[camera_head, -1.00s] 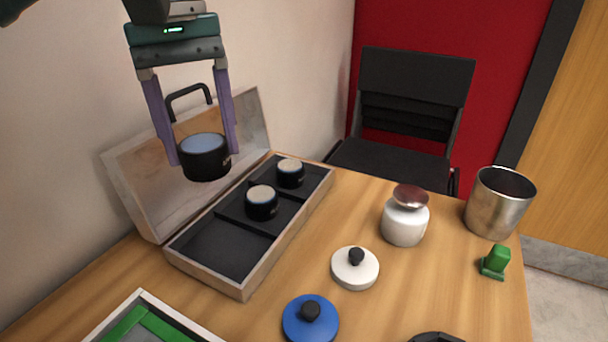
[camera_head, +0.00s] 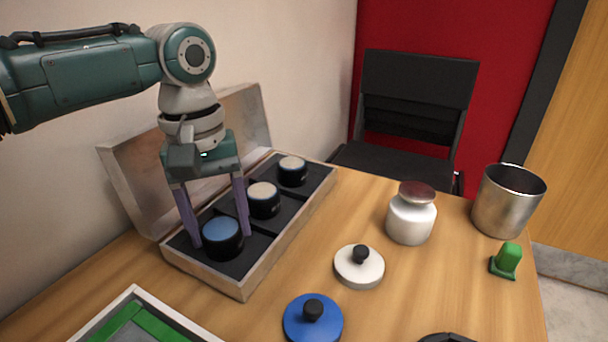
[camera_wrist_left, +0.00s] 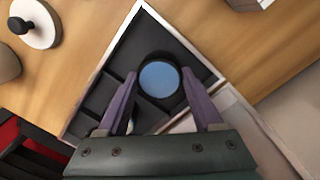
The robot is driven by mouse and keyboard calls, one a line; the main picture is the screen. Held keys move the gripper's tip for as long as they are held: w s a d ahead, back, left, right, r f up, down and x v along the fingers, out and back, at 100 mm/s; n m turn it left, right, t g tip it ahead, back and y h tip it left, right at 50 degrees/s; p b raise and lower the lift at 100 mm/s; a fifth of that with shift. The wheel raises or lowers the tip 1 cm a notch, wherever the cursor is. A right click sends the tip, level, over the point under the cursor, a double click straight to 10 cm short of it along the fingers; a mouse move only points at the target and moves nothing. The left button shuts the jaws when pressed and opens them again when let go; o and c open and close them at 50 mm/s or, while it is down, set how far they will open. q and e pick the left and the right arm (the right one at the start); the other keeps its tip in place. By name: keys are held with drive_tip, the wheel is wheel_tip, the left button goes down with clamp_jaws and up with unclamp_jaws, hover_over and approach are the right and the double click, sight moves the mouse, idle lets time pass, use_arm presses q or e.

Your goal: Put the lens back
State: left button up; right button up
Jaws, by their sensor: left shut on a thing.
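The lens (camera_head: 222,237) is a black cylinder with a blue glass top. It is in the near compartment of the open wooden lens case (camera_head: 243,287), between the purple fingers of my left gripper (camera_head: 219,240). The gripper points down and is shut on it. In the left wrist view the lens (camera_wrist_left: 159,79) shows with its blue face up between the fingertips (camera_wrist_left: 158,88), inside the dark compartment. Whether its base touches the compartment floor I cannot tell. Two other black lenses with pale tops, a middle one (camera_head: 264,200) and a far one (camera_head: 292,171), sit in the other compartments.
The case's raised lid (camera_head: 243,112) stands behind it along the wall. To the right are a blue lid (camera_head: 313,320), a white lid (camera_head: 359,267), a white jar (camera_head: 411,218), a metal cup (camera_head: 507,202) and a green piece (camera_head: 506,262). A green-and-white frame (camera_head: 133,308) lies in front.

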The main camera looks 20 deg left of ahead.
sight(216, 226)
use_arm(q)
drive_tip(key=shift+f, duration=0.15)
drive_tip(key=o, duration=1.5)
drive_tip(key=r, duration=0.4)
drive_tip(key=r+p, duration=0.1)
drive_tip(key=r, duration=0.3)
drive_tip(key=r+p, duration=0.1)
drive_tip(key=r, duration=0.3)
drive_tip(key=shift+w+a+r, duration=0.1)
drive_tip(key=shift+a+r, duration=0.1)
drive_tip(key=shift+a, duration=0.15)
